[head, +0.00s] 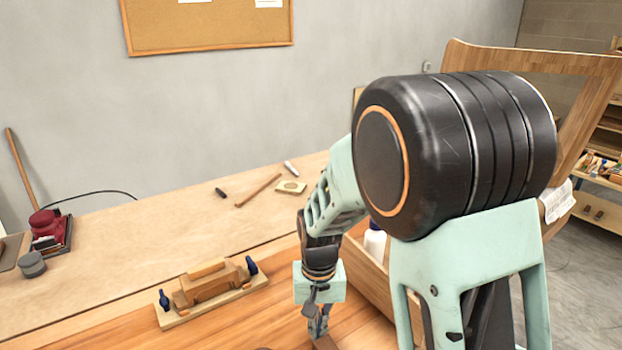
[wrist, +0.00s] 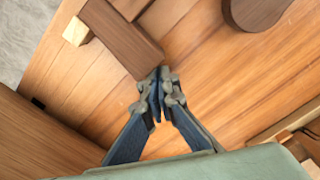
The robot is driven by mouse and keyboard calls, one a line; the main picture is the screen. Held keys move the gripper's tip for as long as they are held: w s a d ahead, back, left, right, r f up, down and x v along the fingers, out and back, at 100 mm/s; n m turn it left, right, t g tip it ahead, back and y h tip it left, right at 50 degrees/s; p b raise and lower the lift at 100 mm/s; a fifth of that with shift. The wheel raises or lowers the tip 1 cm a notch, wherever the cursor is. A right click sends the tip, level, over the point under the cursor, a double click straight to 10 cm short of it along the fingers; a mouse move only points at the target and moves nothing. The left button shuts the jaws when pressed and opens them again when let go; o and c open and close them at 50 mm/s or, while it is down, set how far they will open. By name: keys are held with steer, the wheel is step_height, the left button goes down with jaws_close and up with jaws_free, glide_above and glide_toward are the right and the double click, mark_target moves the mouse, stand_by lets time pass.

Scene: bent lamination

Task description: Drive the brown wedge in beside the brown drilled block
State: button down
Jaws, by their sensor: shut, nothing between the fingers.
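My gripper (wrist: 158,82) is shut and empty, its fingertips low over the bench. It also shows in the head view (head: 318,328), at the bottom middle. A long dark brown wooden piece (wrist: 122,38) lies just beyond the fingertips in the wrist view; I cannot tell whether they touch it. Its end also shows under my gripper in the head view (head: 326,343). I see no drilled holes on it, and cannot tell whether it is the wedge. The drilled block is not clearly recognisable in either view.
A wooden jig (head: 212,288) with brown blocks and dark blue clamps stands left of my gripper. A dark rounded wooden piece (wrist: 256,10) and a pale block (wrist: 77,32) lie near the brown piece. A wooden panel (wrist: 35,140) borders the lower left. Bare bench lies between.

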mark_target(326, 343)
steer(key=shift+s+d, duration=0.35)
steer(key=shift+s, duration=0.3)
steer(key=shift+s+d, duration=0.3)
steer(key=shift+s, duration=0.3)
steer(key=shift+s, duration=0.1)
steer(key=shift+s+d+f, duration=0.1)
steer(key=shift+s, duration=0.15)
steer(key=shift+s+d, duration=0.1)
steer(key=shift+s, duration=0.05)
stand_by(0.3)
steer(key=shift+s+d+f, duration=0.1)
steer(key=shift+s+d, duration=0.2)
steer(key=shift+s, duration=0.15)
stand_by(4.8)
steer(key=shift+w+a, duration=0.1)
steer(key=shift+w, duration=0.15)
steer(key=shift+w+a, duration=0.2)
steer(key=shift+w, duration=0.15)
